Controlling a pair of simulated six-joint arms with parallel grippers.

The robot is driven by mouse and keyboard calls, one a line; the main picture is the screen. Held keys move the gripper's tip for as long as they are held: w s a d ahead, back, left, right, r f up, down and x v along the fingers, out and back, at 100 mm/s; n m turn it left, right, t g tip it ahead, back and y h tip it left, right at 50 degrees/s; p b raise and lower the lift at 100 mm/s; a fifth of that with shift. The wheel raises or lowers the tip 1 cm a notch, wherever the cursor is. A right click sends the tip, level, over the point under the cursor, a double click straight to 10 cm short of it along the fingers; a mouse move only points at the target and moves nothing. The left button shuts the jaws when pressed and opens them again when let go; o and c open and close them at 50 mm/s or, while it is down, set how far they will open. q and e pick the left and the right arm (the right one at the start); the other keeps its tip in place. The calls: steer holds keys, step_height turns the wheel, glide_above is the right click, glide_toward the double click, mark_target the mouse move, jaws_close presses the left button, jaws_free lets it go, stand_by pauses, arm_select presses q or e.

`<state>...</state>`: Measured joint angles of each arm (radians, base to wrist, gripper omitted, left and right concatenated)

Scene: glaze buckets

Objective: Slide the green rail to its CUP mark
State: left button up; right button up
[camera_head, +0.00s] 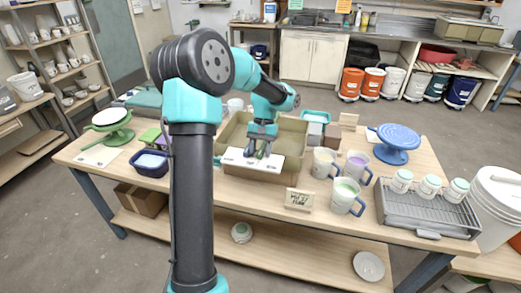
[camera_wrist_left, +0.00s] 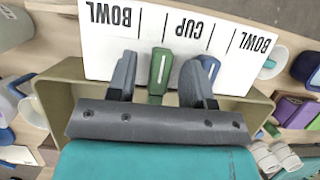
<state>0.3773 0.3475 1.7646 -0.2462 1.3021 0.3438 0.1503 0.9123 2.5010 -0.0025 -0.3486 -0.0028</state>
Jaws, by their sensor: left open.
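In the left wrist view, a green rail (camera_wrist_left: 160,72) with a pale stripe stands at the edge of a white board (camera_wrist_left: 170,45). The board carries upside-down BOWL, CUP and BOWL marks with short black lines. The green rail sits between the left BOWL word and the CUP word. My left gripper (camera_wrist_left: 160,82) is open, with one dark finger on each side of the green rail; I cannot tell whether either touches it. A blue rail (camera_wrist_left: 210,65) is partly hidden by the right finger. In the head view, my left gripper (camera_head: 260,151) is low over the board (camera_head: 232,157).
An olive bin (camera_head: 230,132) stands behind the board. Mugs (camera_head: 345,196) and a small sign (camera_head: 299,199) stand to the right and front. A grey rack with jars (camera_head: 425,212), a blue turntable (camera_head: 396,137) and a green turntable (camera_head: 110,134) are farther out.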

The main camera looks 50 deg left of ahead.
arm_select(q)
steer(key=v, duration=1.7)
steer(key=shift+r, duration=0.2)
steer(key=shift+w+f, duration=0.1)
